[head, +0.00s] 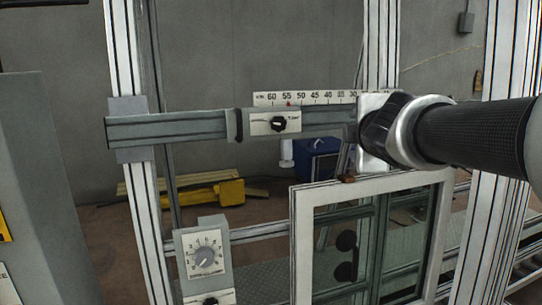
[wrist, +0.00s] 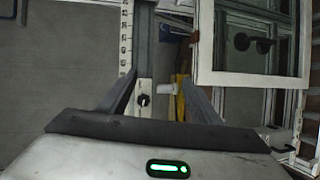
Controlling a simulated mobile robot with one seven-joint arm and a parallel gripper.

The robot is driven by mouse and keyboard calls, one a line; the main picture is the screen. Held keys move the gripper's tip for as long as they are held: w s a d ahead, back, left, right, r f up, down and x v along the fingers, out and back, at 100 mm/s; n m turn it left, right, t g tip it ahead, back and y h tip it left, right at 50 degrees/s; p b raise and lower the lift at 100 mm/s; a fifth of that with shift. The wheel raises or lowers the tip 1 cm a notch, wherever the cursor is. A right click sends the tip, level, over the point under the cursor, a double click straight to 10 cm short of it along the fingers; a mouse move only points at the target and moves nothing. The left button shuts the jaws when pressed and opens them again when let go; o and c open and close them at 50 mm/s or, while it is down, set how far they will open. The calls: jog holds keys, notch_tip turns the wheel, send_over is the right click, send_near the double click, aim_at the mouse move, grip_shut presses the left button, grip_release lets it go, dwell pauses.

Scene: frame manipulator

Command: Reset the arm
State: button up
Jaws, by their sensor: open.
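My arm reaches in from the right in the head view, and its white and black wrist is in front of the horizontal rail near the right end of the scale. My gripper shows in the wrist view (wrist: 160,86), where its two dark fingers stand apart with a gap between them. A small slider box with a black knob (head: 279,123) sits on the rail; the knob also shows in the wrist view (wrist: 144,100), seen between the fingers. I see nothing clearly held. The fingertips are hard to make out in the head view, hidden behind the wrist.
The grey rail (head: 170,127) crosses metal uprights (head: 128,60), with a number scale (head: 300,98) above it. A white-framed window panel (head: 302,240) stands below my wrist. A dial box (head: 204,255) is at lower left. A yellow object (head: 203,196) and blue box (head: 318,160) lie behind.

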jog(key=s+d+f+m+g, duration=0.1)
jog(key=s+f+m+g, duration=0.4)
jog(key=s+f+m, duration=0.9)
jog(key=s+a+f+m+g+y, duration=0.1)
jog(key=s+a+f+m+g, duration=0.15)
jog(key=s, duration=0.45)
jog(key=s+a+f+m+g+y, duration=0.1)
jog(key=s+a+f+g, duration=0.1)
jog(key=s+a+f, duration=0.35)
notch_tip(320, 180, up, 15)
jog(key=d+p, duration=0.2)
jog(key=p, duration=1.1)
jog(key=shift+d+n, duration=0.2)
jog(key=shift+n, duration=0.15)
